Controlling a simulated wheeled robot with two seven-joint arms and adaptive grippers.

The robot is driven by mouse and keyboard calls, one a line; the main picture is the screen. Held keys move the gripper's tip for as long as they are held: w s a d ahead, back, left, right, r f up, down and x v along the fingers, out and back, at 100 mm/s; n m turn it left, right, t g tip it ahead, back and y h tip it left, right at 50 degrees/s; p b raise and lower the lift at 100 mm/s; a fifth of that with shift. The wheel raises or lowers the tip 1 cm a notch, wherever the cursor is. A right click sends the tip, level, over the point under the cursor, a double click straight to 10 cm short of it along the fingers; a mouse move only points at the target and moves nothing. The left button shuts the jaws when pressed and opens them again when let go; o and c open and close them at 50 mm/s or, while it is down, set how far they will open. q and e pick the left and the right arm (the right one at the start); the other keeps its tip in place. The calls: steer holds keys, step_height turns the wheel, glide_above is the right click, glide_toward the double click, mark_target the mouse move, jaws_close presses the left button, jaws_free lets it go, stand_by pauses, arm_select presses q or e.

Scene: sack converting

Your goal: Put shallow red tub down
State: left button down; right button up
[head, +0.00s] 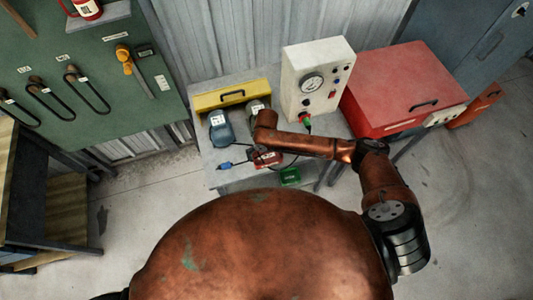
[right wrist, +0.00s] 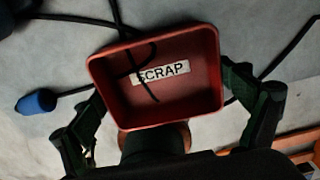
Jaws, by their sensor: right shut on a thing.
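The shallow red tub (right wrist: 185,112) is in the middle of the right wrist view, with a white SCRAP label inside. A dark cable or its shadow crosses its upper left part. In the head view the tub (head: 268,159) shows at the bench's front part, partly hidden under my right arm. My right gripper (right wrist: 160,90) is shut on the tub, one finger against each side wall. Whether the tub's base touches the bench cannot be told. My left gripper is in neither view.
The grey bench (head: 232,178) carries a blue-grey container (head: 221,128), a yellow box (head: 232,95), a white gauge box (head: 317,80) and a green tub (head: 290,177). A blue plug (head: 225,166) with its black cable lies left of the red tub. A red cabinet (head: 400,85) stands right.

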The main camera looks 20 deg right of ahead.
mark_target(266, 157)
steer(key=o, duration=0.9)
steer(key=shift+f, duration=0.1)
steer(key=shift+o, duration=0.2)
step_height(266, 157, up, 12)
stand_by(0.4)
